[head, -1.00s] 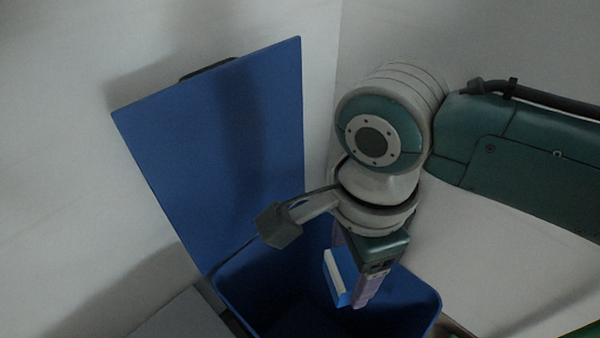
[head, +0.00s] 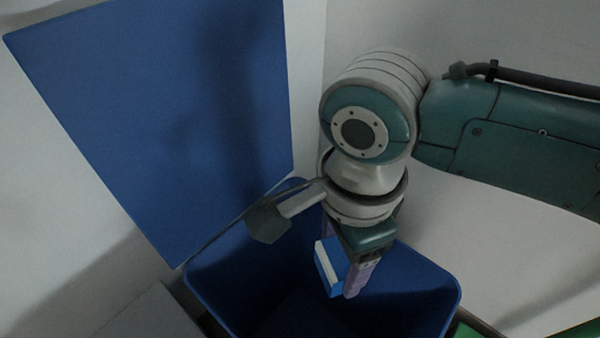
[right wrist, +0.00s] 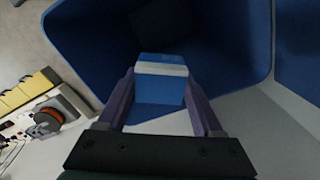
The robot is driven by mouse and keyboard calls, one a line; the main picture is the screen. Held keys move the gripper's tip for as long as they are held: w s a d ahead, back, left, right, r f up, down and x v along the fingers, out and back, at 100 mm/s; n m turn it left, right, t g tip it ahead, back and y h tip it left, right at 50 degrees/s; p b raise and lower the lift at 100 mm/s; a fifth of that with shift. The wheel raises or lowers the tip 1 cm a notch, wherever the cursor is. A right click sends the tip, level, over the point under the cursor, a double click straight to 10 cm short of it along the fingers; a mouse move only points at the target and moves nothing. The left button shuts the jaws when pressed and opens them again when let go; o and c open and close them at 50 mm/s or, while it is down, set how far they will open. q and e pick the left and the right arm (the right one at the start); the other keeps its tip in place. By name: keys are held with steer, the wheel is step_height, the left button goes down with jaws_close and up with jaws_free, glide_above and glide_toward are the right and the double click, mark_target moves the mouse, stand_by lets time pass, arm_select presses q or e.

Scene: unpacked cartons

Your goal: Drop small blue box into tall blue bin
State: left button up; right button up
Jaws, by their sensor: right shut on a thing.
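The small blue box (head: 331,266), with a white band, is held between the purple fingers of my right gripper (head: 345,272). The box (right wrist: 161,84) also shows between both fingers of the right gripper (right wrist: 160,92) in the right wrist view. The tall blue bin (head: 225,284) stands open below, its lid (head: 170,110) raised at the back left. In the head view the box appears over the bin's opening. In the right wrist view the bin (right wrist: 85,45) lies beyond the box, its dark interior visible. My left gripper is not in view.
White walls (head: 440,40) stand close behind the bin. A grey surface (head: 150,315) lies at the lower left. In the right wrist view, a shelf-like object with yellow parts (right wrist: 30,90) and an orange-and-dark round item (right wrist: 47,121) appear at the left.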

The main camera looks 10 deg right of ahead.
steer(key=o, duration=1.4)
steer(key=shift+c, duration=0.2)
step_height(320, 180, up, 9)
steer(key=p, duration=0.5)
steer(key=shift+r+p, duration=0.15)
steer(key=shift+p, duration=0.25)
steer(key=shift+r, duration=0.35)
